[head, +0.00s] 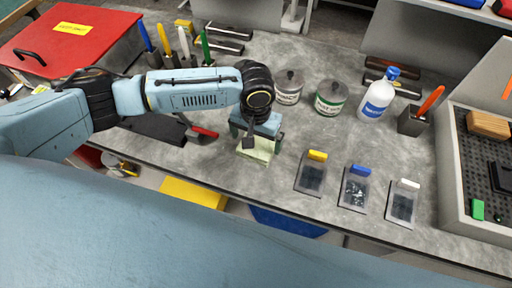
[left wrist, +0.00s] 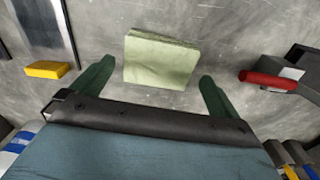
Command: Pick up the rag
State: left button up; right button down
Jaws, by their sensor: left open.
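The rag is a pale green folded square. In the head view the rag (head: 257,149) lies on the grey worktop near its front edge, partly covered by my left gripper. In the left wrist view the rag (left wrist: 160,62) lies flat between and just beyond the two dark green fingertips. My left gripper (head: 256,138) is above the rag, pointing down at it. The left wrist view shows the left gripper (left wrist: 152,88) open, one finger on each side of the rag with gaps between. I cannot tell its exact height above the rag. My right gripper does not show.
Flat trays with a yellow tab (head: 312,175), a blue tab (head: 355,188) and a white tab (head: 403,205) lie right of the rag. A red-handled tool (head: 204,132) lies left. Two cans (head: 331,97) and a white bottle (head: 377,98) stand behind.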

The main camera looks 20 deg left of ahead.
pick_arm(q)
notch_tip(320, 180, down, 3)
jog(key=shift+r, duration=0.2)
jog(key=c, duration=0.7)
jog(key=shift+c, duration=0.2)
jog(key=shift+r, duration=0.1)
notch_tip(320, 180, up, 10)
